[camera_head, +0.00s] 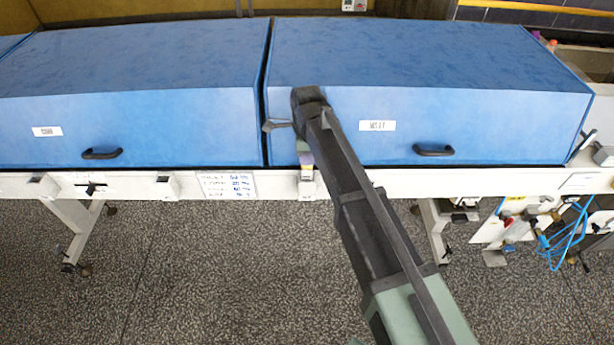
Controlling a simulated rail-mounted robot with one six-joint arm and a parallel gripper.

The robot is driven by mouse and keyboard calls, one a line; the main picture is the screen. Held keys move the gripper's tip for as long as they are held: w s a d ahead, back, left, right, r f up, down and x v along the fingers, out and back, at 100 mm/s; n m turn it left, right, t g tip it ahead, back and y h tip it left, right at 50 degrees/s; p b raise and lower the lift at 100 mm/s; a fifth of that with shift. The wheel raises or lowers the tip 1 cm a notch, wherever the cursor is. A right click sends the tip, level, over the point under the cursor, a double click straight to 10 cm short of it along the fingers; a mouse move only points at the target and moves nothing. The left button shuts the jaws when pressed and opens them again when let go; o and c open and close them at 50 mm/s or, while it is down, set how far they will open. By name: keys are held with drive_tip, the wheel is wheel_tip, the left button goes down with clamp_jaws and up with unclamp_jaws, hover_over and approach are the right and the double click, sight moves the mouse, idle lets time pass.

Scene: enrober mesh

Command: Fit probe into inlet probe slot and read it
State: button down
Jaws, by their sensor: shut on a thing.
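My gripper (303,138) hangs at the end of the arm, in front of the right blue hood and just above the white rail. The arm hides much of it, and the fingertips are not clear. It is shut on a small piece with a purple and pale band (306,159), which I take to be the probe. The lower end of the piece is over or at a small white block (306,190) on the rail. I cannot tell whether it is inside the block or in front of it. No readout is legible.
Two large blue hoods stand side by side, the left (180,120) and the right (500,115), with dark handles and white labels. The white rail (400,182) carries more small blocks (42,186) and a handwritten card (227,185). Blue hoses (570,240) hang at right.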

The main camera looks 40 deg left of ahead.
wheel_tip(320, 180, down, 4)
drive_tip(key=b, duration=0.4)
drive_tip(key=shift+f, duration=0.25)
drive_tip(key=shift+r, duration=0.3)
drive_tip(key=shift+f, duration=0.2)
drive_tip(key=c, duration=1)
unclamp_jaws()
drive_tip(key=shift+o, duration=0.2)
wheel_tip(320, 180, up, 13)
drive_tip(key=p, duration=1.2)
drive_tip(key=shift+f, duration=0.25)
